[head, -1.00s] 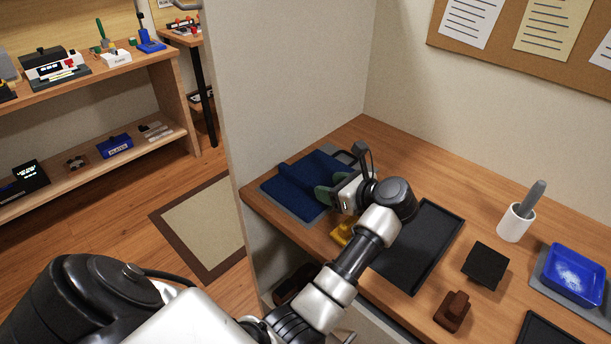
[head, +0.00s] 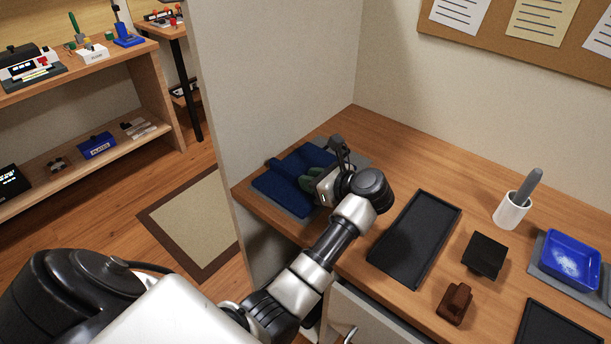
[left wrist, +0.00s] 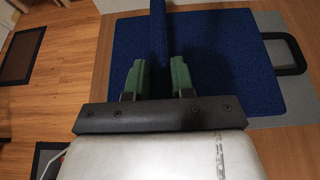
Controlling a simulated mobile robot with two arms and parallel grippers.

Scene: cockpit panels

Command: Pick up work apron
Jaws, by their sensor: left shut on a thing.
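The work apron looks like a dark blue folded cloth (head: 278,190) on a grey mat at the left end of the wooden desk. It also shows in the left wrist view (left wrist: 222,60), with a narrow raised ridge running up its middle. My left gripper (head: 318,183) is over the cloth from the right. In the left wrist view its green fingers (left wrist: 158,78) stand on either side of the ridge, shut on it. The cloth still lies mostly flat on the mat. My right gripper is not in view.
A grey partition (head: 275,80) stands close behind and left of the cloth. A black tray (head: 415,240) lies right of my arm. Farther right are a black block (head: 485,256), a brown block (head: 454,303), a white cup (head: 510,211) and a blue tray (head: 570,262).

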